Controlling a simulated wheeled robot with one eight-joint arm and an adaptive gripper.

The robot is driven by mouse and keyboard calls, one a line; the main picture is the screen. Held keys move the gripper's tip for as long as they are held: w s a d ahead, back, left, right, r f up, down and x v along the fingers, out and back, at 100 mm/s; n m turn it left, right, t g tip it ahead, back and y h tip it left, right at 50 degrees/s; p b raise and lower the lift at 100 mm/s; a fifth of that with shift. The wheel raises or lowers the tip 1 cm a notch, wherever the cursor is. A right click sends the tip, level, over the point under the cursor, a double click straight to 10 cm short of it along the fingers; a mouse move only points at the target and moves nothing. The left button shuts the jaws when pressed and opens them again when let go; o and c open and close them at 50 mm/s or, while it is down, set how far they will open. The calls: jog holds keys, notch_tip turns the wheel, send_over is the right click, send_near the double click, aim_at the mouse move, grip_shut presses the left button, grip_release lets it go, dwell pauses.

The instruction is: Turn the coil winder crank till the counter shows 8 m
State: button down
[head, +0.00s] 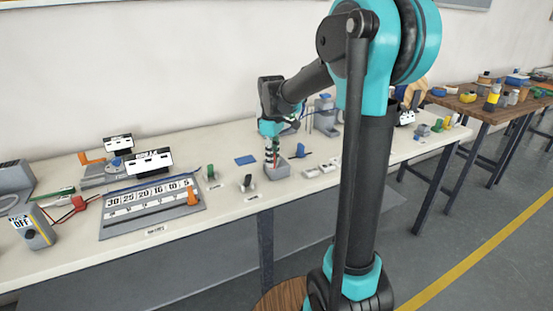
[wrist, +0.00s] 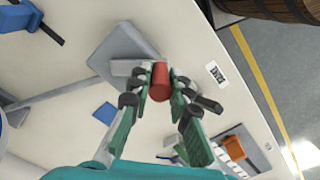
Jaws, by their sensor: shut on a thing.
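My gripper (head: 270,160) points down over the bench in the head view. In the wrist view, its green fingers (wrist: 160,92) are shut on a red cylinder (wrist: 158,75), which looks like the crank handle. A light grey bar (wrist: 130,68) reaches the handle from a grey base (wrist: 120,45), apparently the coil winder. In the head view, a grey box-like part (head: 280,172) shows just under the gripper. The fingers hide much of the handle there. I can make out no counter reading in either view.
A blue pad (head: 245,160) lies left of the gripper. A grey numbered board (head: 150,207) with an orange slider (head: 192,194) is farther left. Small black and green handles stand close by. A wooden table (head: 490,108) with several items stands at the right.

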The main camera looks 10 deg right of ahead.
jog(key=w+a+m, duration=0.2)
jog(key=w+m, duration=0.5)
jog(key=m, duration=1.3)
jog(key=shift+w, duration=0.35)
jog(key=c, duration=1.4)
grip_release()
notch_tip(320, 180, up, 12)
dwell(0.9)
